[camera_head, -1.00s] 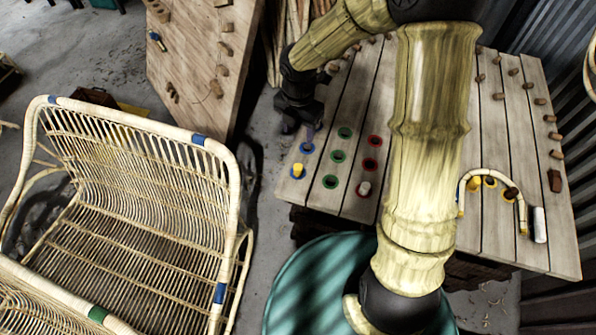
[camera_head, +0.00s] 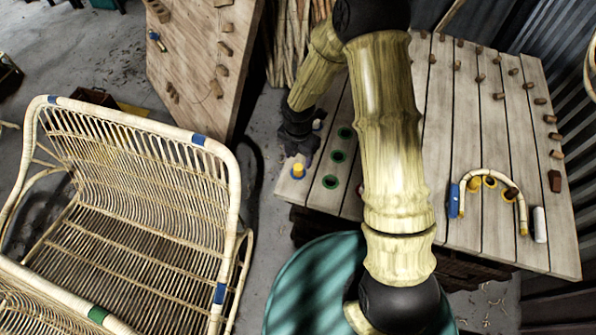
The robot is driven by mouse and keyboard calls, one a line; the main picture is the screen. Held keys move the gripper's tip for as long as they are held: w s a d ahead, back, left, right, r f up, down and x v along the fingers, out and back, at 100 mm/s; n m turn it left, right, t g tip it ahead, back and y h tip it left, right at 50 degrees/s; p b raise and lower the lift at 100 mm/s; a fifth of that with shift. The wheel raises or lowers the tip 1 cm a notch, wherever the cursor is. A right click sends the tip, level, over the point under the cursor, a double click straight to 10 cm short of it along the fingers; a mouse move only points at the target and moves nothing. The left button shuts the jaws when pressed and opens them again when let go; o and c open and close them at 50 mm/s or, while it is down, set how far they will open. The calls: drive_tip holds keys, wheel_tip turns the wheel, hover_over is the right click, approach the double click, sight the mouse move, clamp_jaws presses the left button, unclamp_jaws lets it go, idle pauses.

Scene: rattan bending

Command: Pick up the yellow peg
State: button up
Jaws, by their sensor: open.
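My gripper (camera_head: 300,154) points down just behind the peg, close above the table. It is open, with nothing seen in it. Its fingers are dark and small, so whether they touch the peg I cannot tell.
Green-ringed holes (camera_head: 337,157) lie right of the peg. A bent rattan piece (camera_head: 491,172), a blue block (camera_head: 454,201) and a white cylinder (camera_head: 539,224) are at the table's right. Wooden pegs line the far side. A rattan bench (camera_head: 130,180) stands left.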

sight(298, 167)
drive_tip(key=shift+w+f+p, duration=0.2)
drive_tip(key=shift+f+p, duration=0.3)
drive_tip(key=shift+f, duration=2.05)
drive_tip(key=c, duration=1.1)
